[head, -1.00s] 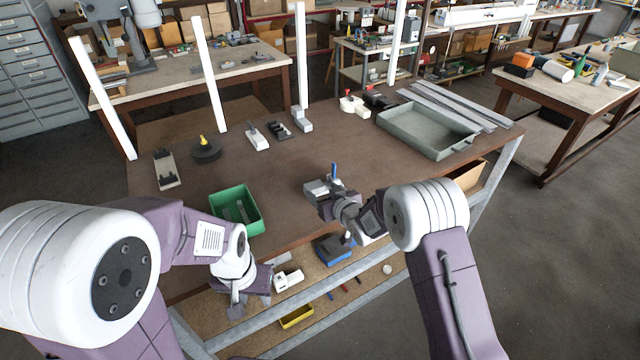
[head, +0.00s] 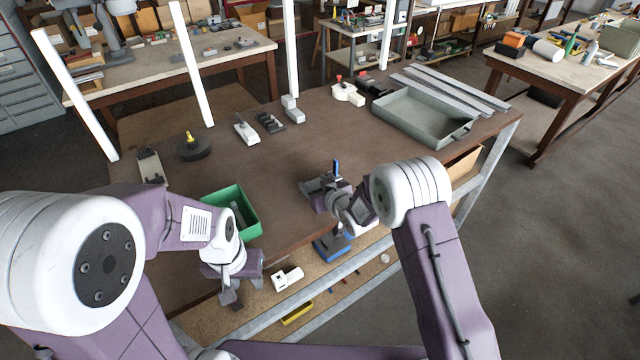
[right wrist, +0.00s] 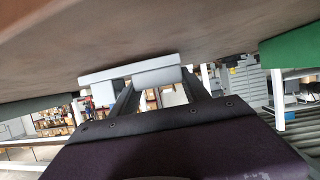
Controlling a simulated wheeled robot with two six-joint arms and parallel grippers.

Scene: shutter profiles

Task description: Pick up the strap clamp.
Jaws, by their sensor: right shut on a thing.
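The strap clamp appears to be the light grey piece with an upright blue part (head: 337,168) at the front middle of the workbench. My right gripper (head: 322,190) is shut on it and hides much of it in the head view. In the right wrist view its pale grey plate and block (right wrist: 140,75) sit between my two dark fingers, close to the brown bench top; I cannot tell if they touch. My left gripper (head: 231,292) hangs in front of the bench's front edge, away from the clamp; its finger opening is unclear.
A green bin (head: 249,222) stands left of the right gripper. A grey tray (head: 425,115) and long metal strips (head: 465,88) lie at the right. Small fixtures and white posts (head: 192,65) line the back. A lower shelf holds a blue-based tool (head: 332,246). The bench middle is clear.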

